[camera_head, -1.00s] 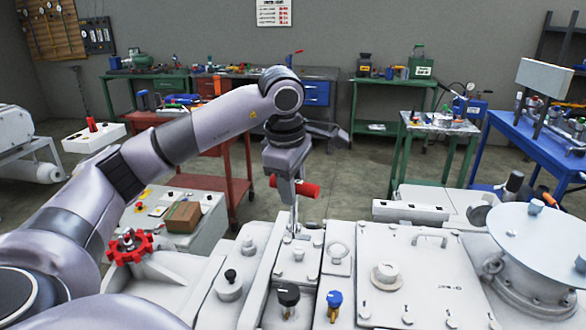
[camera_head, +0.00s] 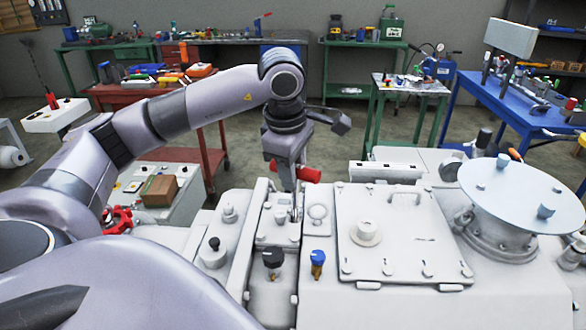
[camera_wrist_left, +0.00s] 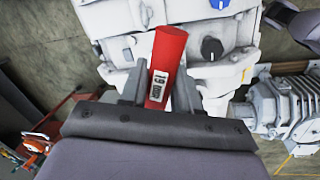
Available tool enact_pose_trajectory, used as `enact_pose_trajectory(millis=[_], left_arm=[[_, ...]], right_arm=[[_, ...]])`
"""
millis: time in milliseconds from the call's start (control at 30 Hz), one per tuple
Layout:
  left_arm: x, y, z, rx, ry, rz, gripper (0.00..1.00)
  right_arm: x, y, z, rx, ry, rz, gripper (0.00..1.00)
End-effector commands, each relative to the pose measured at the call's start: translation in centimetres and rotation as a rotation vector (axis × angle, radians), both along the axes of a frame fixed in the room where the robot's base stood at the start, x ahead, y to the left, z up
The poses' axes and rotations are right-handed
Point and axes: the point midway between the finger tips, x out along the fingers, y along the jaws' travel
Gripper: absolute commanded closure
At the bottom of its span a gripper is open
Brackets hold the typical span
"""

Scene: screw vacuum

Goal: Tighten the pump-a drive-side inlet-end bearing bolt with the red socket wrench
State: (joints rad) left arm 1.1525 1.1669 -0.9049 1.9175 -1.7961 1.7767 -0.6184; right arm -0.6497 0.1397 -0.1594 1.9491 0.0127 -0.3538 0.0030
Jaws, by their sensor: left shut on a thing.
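My left gripper (camera_head: 293,180) is shut on the red socket wrench (camera_head: 311,175). It holds the wrench over the far end of a narrow bolted block (camera_head: 277,231) on the white pump machine. A thin metal shaft reaches down from the gripper to this block. I cannot tell whether the socket sits on a bolt. In the left wrist view, the red handle (camera_wrist_left: 167,62) stands between the two fingers, with a white label marked 19. The socket end and the bolt under it are hidden there. My right gripper is not in view.
A black knob (camera_head: 272,260) and a blue knob (camera_head: 317,262) stand on the machine's near side. A flat cover plate (camera_head: 400,235) and a round light disc (camera_head: 512,190) lie to the right. A red handwheel (camera_head: 118,220) is at the left.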

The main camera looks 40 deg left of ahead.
Motion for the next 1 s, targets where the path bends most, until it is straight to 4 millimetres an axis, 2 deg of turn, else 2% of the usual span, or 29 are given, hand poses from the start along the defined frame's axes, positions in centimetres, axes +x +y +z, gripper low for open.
enact_pose_trajectory(millis=[267, 800, 1000], left_arm=[[0.0, 0.0, -1.1, -0.001, -0.001, 0.0, 1.0], [0.0, 0.0, -5.2, 0.0, -0.002, 0.0, 1.0], [0.1, 0.0, -5.6, 0.0, -0.002, 0.0, 1.0]], right_arm=[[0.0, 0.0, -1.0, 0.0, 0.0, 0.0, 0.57], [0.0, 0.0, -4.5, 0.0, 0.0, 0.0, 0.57], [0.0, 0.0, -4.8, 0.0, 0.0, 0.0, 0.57]])
